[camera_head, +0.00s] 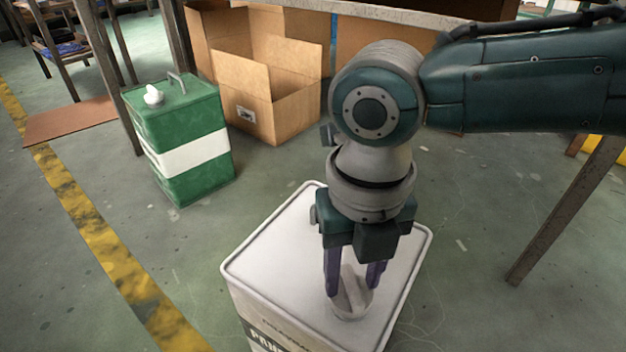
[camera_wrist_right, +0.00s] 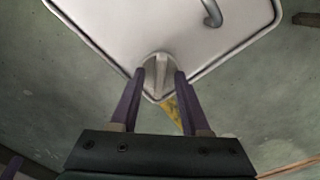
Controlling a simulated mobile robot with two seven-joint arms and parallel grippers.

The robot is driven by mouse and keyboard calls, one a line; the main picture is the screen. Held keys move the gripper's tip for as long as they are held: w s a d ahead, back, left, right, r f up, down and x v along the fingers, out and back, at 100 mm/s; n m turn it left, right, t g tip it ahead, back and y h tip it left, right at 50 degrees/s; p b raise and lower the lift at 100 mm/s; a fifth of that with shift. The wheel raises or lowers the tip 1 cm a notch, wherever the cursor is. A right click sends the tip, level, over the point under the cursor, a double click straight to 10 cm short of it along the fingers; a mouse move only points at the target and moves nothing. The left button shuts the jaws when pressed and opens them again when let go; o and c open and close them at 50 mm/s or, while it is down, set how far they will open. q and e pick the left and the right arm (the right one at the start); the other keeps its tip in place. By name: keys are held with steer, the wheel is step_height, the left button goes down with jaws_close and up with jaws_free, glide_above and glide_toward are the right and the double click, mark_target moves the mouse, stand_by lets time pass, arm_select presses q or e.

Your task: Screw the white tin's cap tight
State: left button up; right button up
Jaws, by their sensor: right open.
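The white tin (camera_head: 285,245) stands on the floor at bottom centre in the head view, and its top (camera_wrist_right: 110,30) fills the upper part of the right wrist view. Its white cap (camera_head: 349,303) has a raised grip ridge and sits at the near corner of the top. The cap also shows in the right wrist view (camera_wrist_right: 158,72). My right gripper (camera_head: 353,287) points down over the cap, its purple fingers open on either side of the ridge. In the right wrist view gaps show between the ridge and the fingers (camera_wrist_right: 160,74). My left gripper is not in view.
A metal handle (camera_wrist_right: 212,12) stands on the white tin's top. A green tin (camera_head: 180,112) with a white band and its own white cap (camera_head: 153,95) stands at left. Behind are an open cardboard box (camera_head: 275,105) and table legs. Floor around the white tin is mostly clear.

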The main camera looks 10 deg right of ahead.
steer(key=shift+c, duration=0.3)
jaws_close()
stand_by(0.5)
